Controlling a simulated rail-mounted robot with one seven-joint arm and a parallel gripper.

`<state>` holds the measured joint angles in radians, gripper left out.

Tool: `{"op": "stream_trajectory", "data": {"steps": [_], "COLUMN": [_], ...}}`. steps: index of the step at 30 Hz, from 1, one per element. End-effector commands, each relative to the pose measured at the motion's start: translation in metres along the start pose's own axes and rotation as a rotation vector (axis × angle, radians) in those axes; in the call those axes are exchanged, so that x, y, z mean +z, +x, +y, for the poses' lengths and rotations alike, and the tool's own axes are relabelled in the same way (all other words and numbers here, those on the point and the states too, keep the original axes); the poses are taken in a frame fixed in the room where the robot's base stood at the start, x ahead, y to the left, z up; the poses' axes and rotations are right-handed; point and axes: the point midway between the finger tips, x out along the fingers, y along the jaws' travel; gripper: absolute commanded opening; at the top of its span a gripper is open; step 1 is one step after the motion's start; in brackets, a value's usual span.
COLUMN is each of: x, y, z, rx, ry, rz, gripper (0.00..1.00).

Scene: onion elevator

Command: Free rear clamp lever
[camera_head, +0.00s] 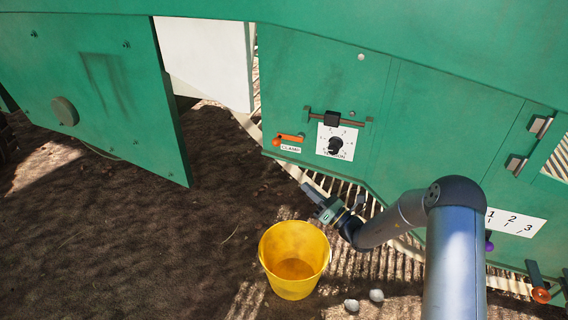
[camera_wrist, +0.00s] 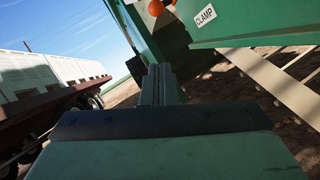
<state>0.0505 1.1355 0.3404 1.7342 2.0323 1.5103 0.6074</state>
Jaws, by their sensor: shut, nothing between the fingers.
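An orange clamp lever (camera_head: 291,137) with a ball end lies roughly level on the green panel, just above a white CLAMP label (camera_head: 291,148). In the wrist view, its orange ball (camera_wrist: 156,8) shows at the top edge, with the rest of the lever mostly cut off. The label (camera_wrist: 205,15) is beside it. My gripper (camera_head: 308,187) is below and a little right of the lever, apart from it, pointing up and left. Its fingers (camera_wrist: 158,85) are together and empty in the wrist view.
A dial plate (camera_head: 336,141) with a black knob is right of the lever. A yellow bucket (camera_head: 294,258) stands on the soil below my gripper. A green door (camera_head: 95,90) hangs open at left. Another orange-ended lever (camera_head: 540,295) is at lower right.

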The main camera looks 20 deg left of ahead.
Motion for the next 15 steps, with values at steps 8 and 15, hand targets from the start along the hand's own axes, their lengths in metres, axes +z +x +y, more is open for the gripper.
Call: {"op": "stream_trajectory", "data": {"steps": [8,15], "x": [0.001,-0.002], "y": [0.002,0.032], "z": [0.001,0.001], "rx": [0.002,0.007], "ry": [-0.003,-0.005], "rz": [0.004,0.005], "gripper": [0.00,0.00]}}
